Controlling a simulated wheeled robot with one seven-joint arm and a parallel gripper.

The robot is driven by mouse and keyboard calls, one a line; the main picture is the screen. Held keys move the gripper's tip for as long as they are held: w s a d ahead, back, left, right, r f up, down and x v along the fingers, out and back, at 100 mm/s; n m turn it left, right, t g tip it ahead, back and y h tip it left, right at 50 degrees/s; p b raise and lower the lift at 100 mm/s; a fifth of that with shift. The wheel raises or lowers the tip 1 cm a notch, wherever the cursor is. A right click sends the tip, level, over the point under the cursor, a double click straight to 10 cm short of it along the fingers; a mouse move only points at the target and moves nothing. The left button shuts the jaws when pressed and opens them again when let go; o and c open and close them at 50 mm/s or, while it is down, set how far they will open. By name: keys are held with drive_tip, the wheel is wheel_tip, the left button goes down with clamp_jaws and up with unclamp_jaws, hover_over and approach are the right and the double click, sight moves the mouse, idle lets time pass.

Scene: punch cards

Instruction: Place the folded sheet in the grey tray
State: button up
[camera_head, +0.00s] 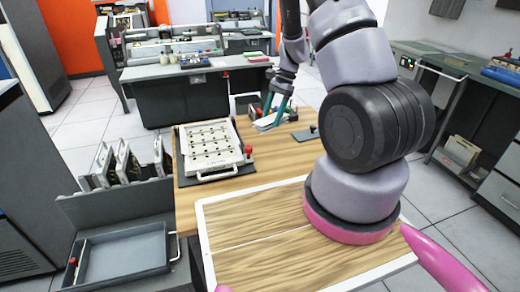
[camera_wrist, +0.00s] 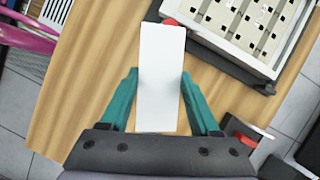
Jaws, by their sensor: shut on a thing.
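My gripper (camera_head: 273,108) has teal fingers and is at the far side of the wooden table. In the wrist view my gripper (camera_wrist: 159,85) has a finger along each long side of the white folded sheet (camera_wrist: 162,65) and is shut on it. The sheet is a plain narrow rectangle over the wood. In the head view only a small pale part of the sheet (camera_head: 266,122) shows by the fingers. A shallow grey tray (camera_head: 124,257) is at the lower left, beside the table; its visible floor looks empty.
A white punched panel with a handle (camera_head: 211,150) lies on a dark base at the table's left; its corner is close to the sheet in the wrist view. Upright card holders (camera_head: 125,162) stand above the tray. A white-edged board (camera_head: 262,250) covers the near tabletop.

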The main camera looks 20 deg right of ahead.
drive_tip(key=f+m, duration=0.1)
drive_tip(key=s+d+m+t, duration=0.1)
drive_tip(key=m, duration=0.1)
drive_tip(key=d+f+m, duration=0.1)
drive_tip(key=shift+s+f+t, duration=0.3)
drive_tip(key=shift+s+f, duration=0.05)
drive_tip(key=shift+s, duration=0.05)
drive_tip(key=shift+m, duration=0.4)
drive_tip(key=f, duration=0.5)
drive_tip(key=shift+s+d+f, duration=0.1)
drive_tip(key=shift+d, duration=0.15)
drive_tip(key=shift+f, duration=2.45)
drive_tip(key=o, duration=1.3)
drive_tip(key=shift+f, duration=0.1)
